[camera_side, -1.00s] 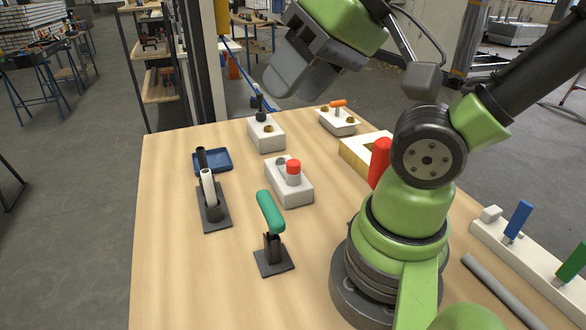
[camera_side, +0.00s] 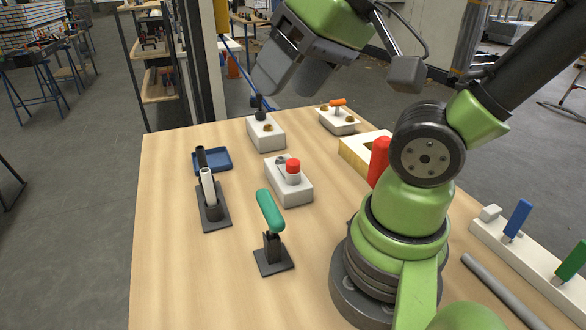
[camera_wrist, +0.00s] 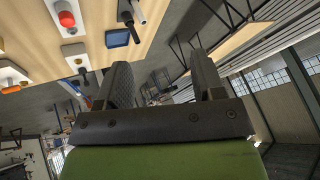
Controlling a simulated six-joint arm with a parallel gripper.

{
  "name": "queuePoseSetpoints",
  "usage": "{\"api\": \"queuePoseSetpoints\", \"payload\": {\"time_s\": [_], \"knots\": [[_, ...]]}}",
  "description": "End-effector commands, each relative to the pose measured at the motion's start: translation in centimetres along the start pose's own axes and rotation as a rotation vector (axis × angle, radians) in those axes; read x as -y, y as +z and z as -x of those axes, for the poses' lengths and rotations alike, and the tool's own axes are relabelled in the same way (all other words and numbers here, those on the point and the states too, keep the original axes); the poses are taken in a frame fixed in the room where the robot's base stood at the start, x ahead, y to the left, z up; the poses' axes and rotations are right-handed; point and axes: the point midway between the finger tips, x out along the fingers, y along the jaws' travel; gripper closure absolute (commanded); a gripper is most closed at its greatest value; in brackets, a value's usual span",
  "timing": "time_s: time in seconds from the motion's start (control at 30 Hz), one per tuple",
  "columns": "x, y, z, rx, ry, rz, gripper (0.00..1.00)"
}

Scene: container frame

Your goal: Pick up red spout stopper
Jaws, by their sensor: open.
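The red spout stopper (camera_side: 293,165) is a short red cap on a grey cylinder. It stands upright in a white block (camera_side: 291,192) near the middle of the table. It also shows in the wrist view (camera_wrist: 67,19) at the upper left. My gripper (camera_side: 285,88) is high above the back of the table, well apart from the stopper. In the wrist view my gripper's two dark fingers (camera_wrist: 162,82) are spread with nothing between them.
A green-handled tool (camera_side: 270,211) stands in front of the stopper. A white tube on a dark plate (camera_side: 214,217) and a blue tray (camera_side: 221,160) are at left. White blocks (camera_side: 268,139) (camera_side: 340,123) stand behind. The table's front left is clear.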

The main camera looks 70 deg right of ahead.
Motion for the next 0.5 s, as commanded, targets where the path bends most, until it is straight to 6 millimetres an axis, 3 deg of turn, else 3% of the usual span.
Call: {"api": "queuePoseSetpoints", "payload": {"time_s": [0.17,0.3,0.5], "knots": [[-3.1,-3.5,-2.7,0.116,0.142,0.082,0.38],[-7.1,-5.8,-5.5,0.247,0.223,0.162,0.38],[-13.7,-6.8,-9.3,0.436,0.258,0.257,0.38]]}}
